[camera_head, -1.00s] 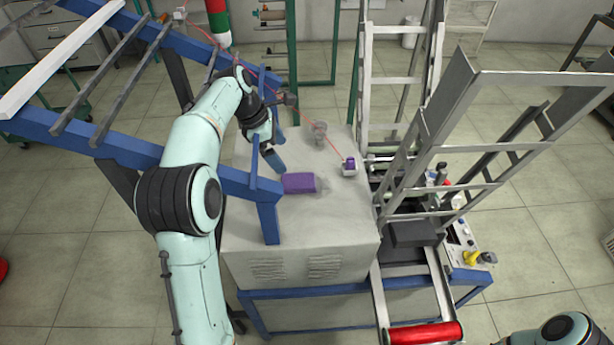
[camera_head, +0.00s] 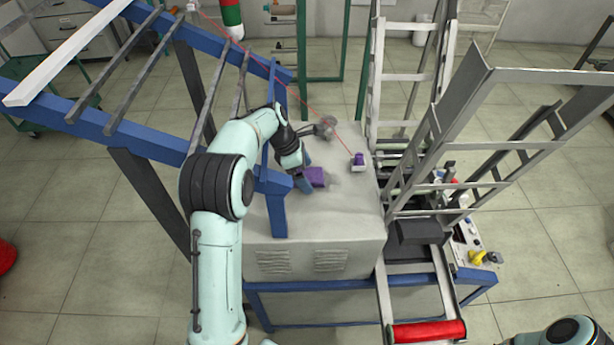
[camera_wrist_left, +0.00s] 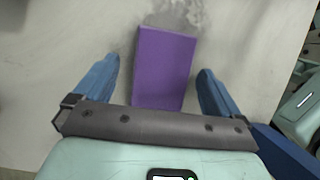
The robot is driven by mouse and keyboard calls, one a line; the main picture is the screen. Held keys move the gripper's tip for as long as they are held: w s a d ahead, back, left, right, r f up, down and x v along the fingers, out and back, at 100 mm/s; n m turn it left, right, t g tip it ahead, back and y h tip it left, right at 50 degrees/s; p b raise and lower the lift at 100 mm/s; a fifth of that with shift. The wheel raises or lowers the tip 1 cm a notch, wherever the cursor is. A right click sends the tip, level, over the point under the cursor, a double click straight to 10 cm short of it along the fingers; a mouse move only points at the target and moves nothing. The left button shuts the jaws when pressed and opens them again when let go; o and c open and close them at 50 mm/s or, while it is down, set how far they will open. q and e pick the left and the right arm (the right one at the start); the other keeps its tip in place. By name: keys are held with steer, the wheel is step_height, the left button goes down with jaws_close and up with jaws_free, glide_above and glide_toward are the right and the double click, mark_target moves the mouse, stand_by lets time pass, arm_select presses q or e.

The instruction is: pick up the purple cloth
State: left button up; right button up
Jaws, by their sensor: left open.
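The purple cloth (camera_head: 317,177) is a small folded rectangle lying on the grey cabinet top (camera_head: 345,215). My left gripper (camera_head: 304,178) is open at the cloth and hides its left part in the head view. In the left wrist view the cloth (camera_wrist_left: 163,68) lies between the two blue fingers of the left gripper (camera_wrist_left: 158,85), with a gap on each side. I cannot tell how high the fingertips are above the top. My right arm shows only in part at the bottom right of the head view, and its gripper is out of view.
A blue frame (camera_head: 279,210) stands close by the left arm. Metal racks (camera_head: 480,150) rise on the right. The front of the cabinet top is clear.

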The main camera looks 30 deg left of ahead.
arm_select(q)
steer(key=shift+f, duration=0.15)
stand_by(0.3)
steer(key=c, duration=1.1)
step_height(320, 180, up, 20)
steer(key=shift+r, duration=0.15)
